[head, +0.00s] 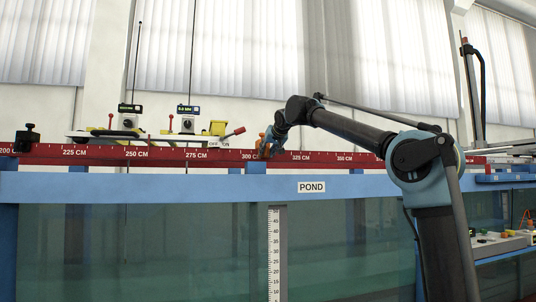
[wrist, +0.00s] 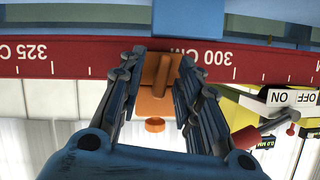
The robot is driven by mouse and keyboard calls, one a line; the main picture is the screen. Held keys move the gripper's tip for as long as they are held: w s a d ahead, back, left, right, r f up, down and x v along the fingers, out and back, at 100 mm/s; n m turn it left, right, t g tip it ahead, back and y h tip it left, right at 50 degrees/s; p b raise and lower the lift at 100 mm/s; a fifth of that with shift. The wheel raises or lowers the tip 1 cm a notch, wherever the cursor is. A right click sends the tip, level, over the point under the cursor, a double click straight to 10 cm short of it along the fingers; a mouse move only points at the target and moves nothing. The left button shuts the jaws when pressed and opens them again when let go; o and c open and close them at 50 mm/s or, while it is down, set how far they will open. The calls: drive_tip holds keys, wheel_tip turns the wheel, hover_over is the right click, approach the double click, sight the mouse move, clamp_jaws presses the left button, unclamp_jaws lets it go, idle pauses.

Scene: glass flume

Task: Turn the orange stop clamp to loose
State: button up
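The orange stop clamp (wrist: 154,104) sits on the red scale rail, just beside the 300 CM mark. In the wrist view its raised orange lever (wrist: 164,72) lies between my fingers. My gripper (wrist: 163,58) is open, with one blue-grey finger on each side of the clamp. I cannot tell whether either finger touches it. In the head view the clamp (head: 264,149) is small and partly hidden by my gripper (head: 269,142), which reaches it from the upper right. The clamp's loose and tight marks cannot be read.
The red rail (head: 100,152) runs along the blue flume edge (head: 120,187) above the glass. A yellow and white carriage (head: 217,129) with a red-knobbed lever (head: 238,131) stands left of the clamp. Its ON/OFF panel (wrist: 290,97) is close to my gripper in the wrist view.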

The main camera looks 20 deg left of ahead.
clamp_jaws()
